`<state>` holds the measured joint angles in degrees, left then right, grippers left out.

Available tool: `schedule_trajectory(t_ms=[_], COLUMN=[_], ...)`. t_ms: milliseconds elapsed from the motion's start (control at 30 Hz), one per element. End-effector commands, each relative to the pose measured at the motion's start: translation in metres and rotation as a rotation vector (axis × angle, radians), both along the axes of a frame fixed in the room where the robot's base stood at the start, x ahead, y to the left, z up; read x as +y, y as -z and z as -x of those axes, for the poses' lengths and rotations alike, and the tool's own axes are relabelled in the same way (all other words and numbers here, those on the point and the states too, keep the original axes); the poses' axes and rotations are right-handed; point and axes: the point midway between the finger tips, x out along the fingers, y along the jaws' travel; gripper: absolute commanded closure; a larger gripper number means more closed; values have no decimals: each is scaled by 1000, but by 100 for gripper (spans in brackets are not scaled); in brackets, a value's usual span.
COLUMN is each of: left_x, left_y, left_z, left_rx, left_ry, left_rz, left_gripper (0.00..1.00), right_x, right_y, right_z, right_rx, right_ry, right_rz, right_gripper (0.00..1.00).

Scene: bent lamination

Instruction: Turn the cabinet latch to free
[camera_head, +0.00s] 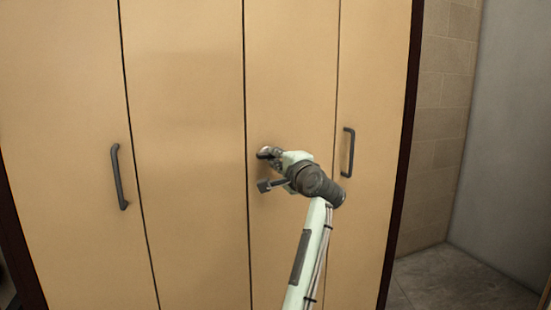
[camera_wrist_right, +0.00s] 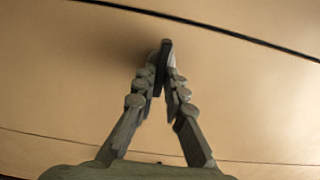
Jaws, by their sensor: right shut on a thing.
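The tan cabinet (camera_head: 188,120) has tall door panels and fills most of the head view. The latch (camera_head: 264,150) is a small piece on the third panel from the left, close to the seam; my gripper hides much of it. My right gripper (camera_head: 268,155) is at the latch, its arm coming up from below. In the right wrist view, the fingers of my right gripper (camera_wrist_right: 162,78) converge on the dark, narrow latch (camera_wrist_right: 162,62) and are shut on it. The latch stands roughly upright in that view. My left gripper is not in view.
A dark bar handle (camera_head: 119,178) is on the left panels and another dark handle (camera_head: 348,152) is on the right panel, just right of my right wrist. A tiled wall (camera_head: 440,120) and open grey floor (camera_head: 455,280) lie right of the cabinet.

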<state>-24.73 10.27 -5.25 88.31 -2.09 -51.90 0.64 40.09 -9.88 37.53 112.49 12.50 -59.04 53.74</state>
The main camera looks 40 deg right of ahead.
Motion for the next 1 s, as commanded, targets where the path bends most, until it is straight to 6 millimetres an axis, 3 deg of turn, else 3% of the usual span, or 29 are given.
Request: schedule_trajectory(t_ms=[367, 400, 567, 867, 1000], left_x=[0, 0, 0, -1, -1], left_y=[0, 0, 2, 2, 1], left_z=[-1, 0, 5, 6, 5], left_rx=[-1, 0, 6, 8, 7], left_ry=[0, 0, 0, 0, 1], left_rz=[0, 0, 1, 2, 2], left_gripper=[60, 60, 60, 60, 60], right_x=[0, 0, 0, 0, 3], right_y=[1, 1, 1, 0, 1], right_z=[0, 0, 0, 1, 13], right_rx=[0, 0, 0, -1, -1], right_ry=[-1, -1, 0, 0, 1], right_rz=[-8, -8, -7, -5, -5], right_gripper=[100, 88, 68, 68, 68])
